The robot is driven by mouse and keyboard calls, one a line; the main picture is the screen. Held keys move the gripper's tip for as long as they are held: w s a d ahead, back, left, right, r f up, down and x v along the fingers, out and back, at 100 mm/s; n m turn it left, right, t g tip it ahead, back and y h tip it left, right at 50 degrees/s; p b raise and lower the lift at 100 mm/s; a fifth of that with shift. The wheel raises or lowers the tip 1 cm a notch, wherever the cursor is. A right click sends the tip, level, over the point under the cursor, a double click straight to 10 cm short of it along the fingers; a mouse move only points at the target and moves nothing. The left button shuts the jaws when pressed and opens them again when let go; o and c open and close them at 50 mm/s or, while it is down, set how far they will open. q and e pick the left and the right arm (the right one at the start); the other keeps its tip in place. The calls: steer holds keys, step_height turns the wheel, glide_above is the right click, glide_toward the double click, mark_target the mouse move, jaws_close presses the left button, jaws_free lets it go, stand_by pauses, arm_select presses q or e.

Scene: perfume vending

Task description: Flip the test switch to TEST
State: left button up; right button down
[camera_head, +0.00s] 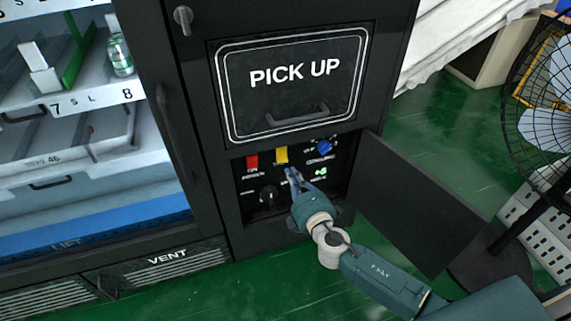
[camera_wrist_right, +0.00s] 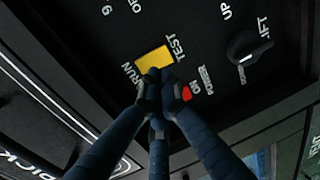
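The test switch is a yellow rocker (camera_head: 281,155) on the black control panel, inside the open compartment below the PICK UP door. In the right wrist view the yellow switch (camera_wrist_right: 154,60) lies between the printed words RUN and TEST. My right gripper (camera_head: 292,174) is in front of the panel, just below the yellow switch. In the wrist view its dark fingers (camera_wrist_right: 161,98) converge at the switch's lower edge and look drawn together with nothing held. They hide part of that edge; I cannot tell whether they touch it. My left gripper is not in view.
A red power switch (camera_head: 252,160), a blue knob (camera_head: 325,147), a green indicator (camera_head: 321,171) and a black lift knob (camera_head: 268,194) surround the yellow switch. The open panel door (camera_head: 418,205) stands right of my right arm. A fan (camera_head: 545,90) is at far right.

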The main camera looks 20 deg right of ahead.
mark_target(283, 157)
arm_select(q)
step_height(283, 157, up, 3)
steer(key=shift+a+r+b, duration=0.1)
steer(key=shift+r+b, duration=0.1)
steer(key=shift+b, duration=0.15)
arm_select(e)
steer(key=w, duration=0.4)
steer(key=w+f, duration=0.1)
steer(key=w, duration=0.1)
steer(key=shift+a, duration=0.1)
steer(key=b, duration=0.3)
steer(key=shift+w+f, duration=0.15)
steer(key=shift+f, duration=0.2)
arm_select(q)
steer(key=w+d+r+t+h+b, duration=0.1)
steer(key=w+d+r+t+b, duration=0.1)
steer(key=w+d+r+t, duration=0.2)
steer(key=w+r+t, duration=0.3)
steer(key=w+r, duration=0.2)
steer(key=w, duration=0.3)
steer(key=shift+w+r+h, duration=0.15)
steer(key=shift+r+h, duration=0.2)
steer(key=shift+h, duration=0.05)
arm_select(e)
steer(key=shift+w+r+t, duration=0.15)
steer(key=shift+r+t, duration=0.25)
steer(key=shift+t, duration=0.1)
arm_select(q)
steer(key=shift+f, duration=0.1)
